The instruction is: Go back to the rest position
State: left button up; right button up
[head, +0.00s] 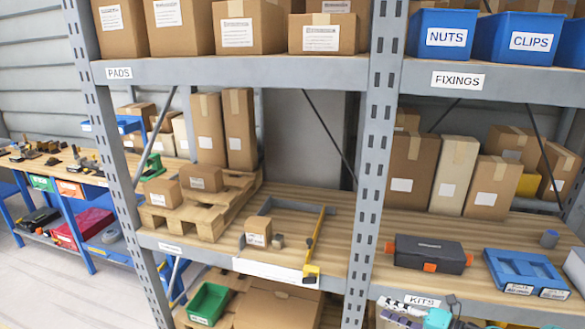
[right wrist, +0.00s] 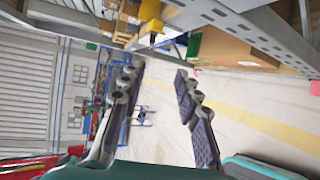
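My right gripper (head: 402,311) shows at the bottom edge of the head view, in front of the shelf edge with the KITS label, with part of its arm beside it. In the right wrist view its two dark fingers (right wrist: 159,75) stand well apart with only distant floor between them, so it is open and empty. My left gripper is not in either view.
The grey rack's post (head: 372,170) and the wooden shelf (head: 345,220) stand close to my right arm. The shelf bears a dark case (head: 432,254), a blue tray (head: 525,273) and a small carton (head: 258,231). Open floor (head: 50,285) lies at left.

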jog(key=w+d+r+m+t+h, duration=0.15)
jog(key=r+m+t+h, duration=0.45)
jog(key=r, duration=0.6)
jog(key=w+r+m+t+h, duration=0.3)
jog(key=r+m+t+h, duration=0.1)
jog(key=r+m, duration=0.6)
jog(key=s+d+f+m+g+h, duration=0.1)
jog(key=s+f+m+g+h, duration=0.5)
jog(key=m, duration=0.4)
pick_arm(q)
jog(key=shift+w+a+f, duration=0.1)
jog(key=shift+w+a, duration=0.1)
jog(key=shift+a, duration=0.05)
pick_arm(e)
jog(key=s+a+f+m+g+y, duration=0.1)
jog(key=s+a+f+g+y, duration=0.1)
jog(key=s+a+f, duration=0.3)
jog(key=s+a+f+m+g+y, duration=0.2)
jog(key=s+a+f+g, duration=0.3)
jog(key=s+f, duration=0.4)
jog(key=s+a+y, duration=0.1)
jog(key=s, duration=0.2)
jog(key=shift+s, duration=0.2)
